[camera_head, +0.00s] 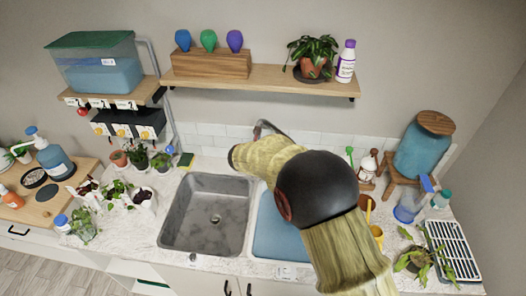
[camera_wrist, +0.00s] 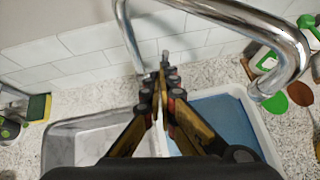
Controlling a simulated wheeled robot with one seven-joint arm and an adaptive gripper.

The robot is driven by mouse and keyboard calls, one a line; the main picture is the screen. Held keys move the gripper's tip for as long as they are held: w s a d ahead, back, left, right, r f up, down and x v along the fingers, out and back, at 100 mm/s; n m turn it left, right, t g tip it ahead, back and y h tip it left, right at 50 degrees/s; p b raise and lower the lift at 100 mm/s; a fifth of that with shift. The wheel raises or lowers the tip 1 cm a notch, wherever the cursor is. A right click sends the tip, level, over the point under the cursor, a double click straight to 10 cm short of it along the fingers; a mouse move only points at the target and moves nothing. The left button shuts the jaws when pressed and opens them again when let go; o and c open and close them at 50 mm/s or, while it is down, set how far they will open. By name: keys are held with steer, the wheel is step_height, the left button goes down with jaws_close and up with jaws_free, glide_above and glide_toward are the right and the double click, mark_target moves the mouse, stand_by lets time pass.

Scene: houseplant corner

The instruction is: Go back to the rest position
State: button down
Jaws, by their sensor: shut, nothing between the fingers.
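My gripper (camera_wrist: 162,80) is shut and empty in the wrist view, with its black and brass fingers together. It is above the sink area, near the divide between the grey basin (camera_wrist: 85,135) and the basin filled with blue (camera_wrist: 225,115). The chrome faucet (camera_wrist: 195,8) arches close by, and its spout comes down to the right of my fingers. I cannot tell whether my fingers touch the faucet. In the head view my arm reaches over the blue-filled basin (camera_head: 275,230) toward the back wall, and my fingers are hidden.
A wall shelf (camera_head: 285,81) above the sink carries a potted plant (camera_head: 312,58), a white bottle (camera_head: 346,62) and coloured bulbs. Small plants crowd the left counter. The grey basin (camera_head: 208,215) is empty.

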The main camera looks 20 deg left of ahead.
stand_by(0.4)
steer(key=s+d+f+m+g+h, duration=0.2)
steer(key=s+d+f+m+h, duration=0.1)
steer(key=s+d+f+m, duration=0.35)
steer(key=s+d+r+m+g+b, duration=0.1)
steer(key=s+d+r+m+b, duration=0.3)
steer(key=s+d+m, duration=0.6)
steer(key=s+d+r+m+g+y+b, duration=0.1)
steer(key=s+d+r+m+b, duration=0.3)
steer(key=s+d+m, duration=0.6)
steer(key=s+d+r+m+y+b, duration=0.1)
steer(key=s+d+r+m+b, duration=0.3)
steer(key=s+d+m+b, duration=0.3)
steer(key=shift+s+d+m+g+b, duration=0.2)
steer(key=shift+s+d+m, duration=0.55)
steer(key=shift+s+d, duration=1.75)
steer(key=shift+s+d+m+g+b, duration=0.15)
steer(key=shift+s+d+m, duration=0.8)
steer(key=shift+d, duration=2.85)
